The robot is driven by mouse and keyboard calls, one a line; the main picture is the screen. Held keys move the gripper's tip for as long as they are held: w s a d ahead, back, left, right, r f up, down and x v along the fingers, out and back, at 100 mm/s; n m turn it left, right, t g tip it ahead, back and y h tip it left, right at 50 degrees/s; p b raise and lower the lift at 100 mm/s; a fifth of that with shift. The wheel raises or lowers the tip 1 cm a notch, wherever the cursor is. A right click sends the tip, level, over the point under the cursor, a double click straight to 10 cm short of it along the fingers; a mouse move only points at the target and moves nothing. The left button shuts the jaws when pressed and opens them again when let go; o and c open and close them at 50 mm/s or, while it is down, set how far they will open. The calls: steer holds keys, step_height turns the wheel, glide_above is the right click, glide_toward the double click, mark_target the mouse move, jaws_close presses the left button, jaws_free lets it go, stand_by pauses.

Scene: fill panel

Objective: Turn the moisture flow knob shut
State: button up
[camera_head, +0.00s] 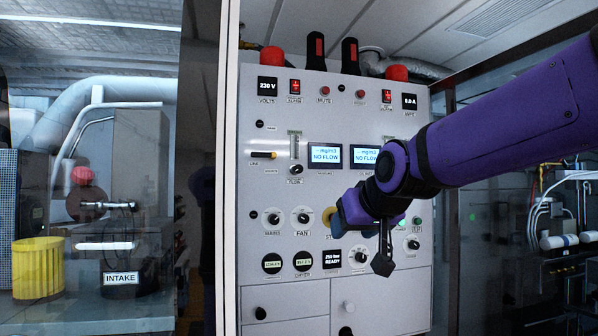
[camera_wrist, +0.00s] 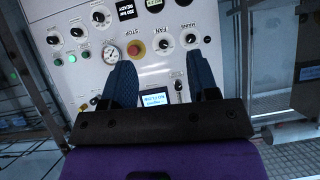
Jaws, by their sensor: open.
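The white control panel (camera_head: 262,190) faces me. A small black knob (camera_head: 296,169) labelled FLOW sits below a clear vertical flow tube (camera_head: 295,146), left of two screens reading "mg/m3 NO FLOW" (camera_head: 325,156). I cannot read the word moisture on it. In the upside-down wrist view, a small dark knob (camera_wrist: 178,86) shows between the fingers, near a lit screen (camera_wrist: 155,98). My gripper (camera_head: 346,211) is open and empty in front of the panel, to the right of and below the FLOW knob in the head view. Its two blue fingers (camera_wrist: 160,75) are spread apart. My arm hides part of the panel's right side.
A LINE lever (camera_head: 263,154) sticks out left of the FLOW knob. A glass enclosure with a yellow bin (camera_head: 37,268) stands left.

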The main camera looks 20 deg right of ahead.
steer(key=w+a+r+t, duration=0.2)
steer(key=w+r+t, duration=0.35)
steer(key=w, duration=0.75)
steer(key=m+t, duration=0.1)
steer(key=m, duration=0.1)
glide_toward(299, 170)
steer(key=w, duration=0.9)
steer(key=shift+w+a, duration=0.3)
steer(key=shift+w, duration=0.05)
steer(key=c, duration=0.9)
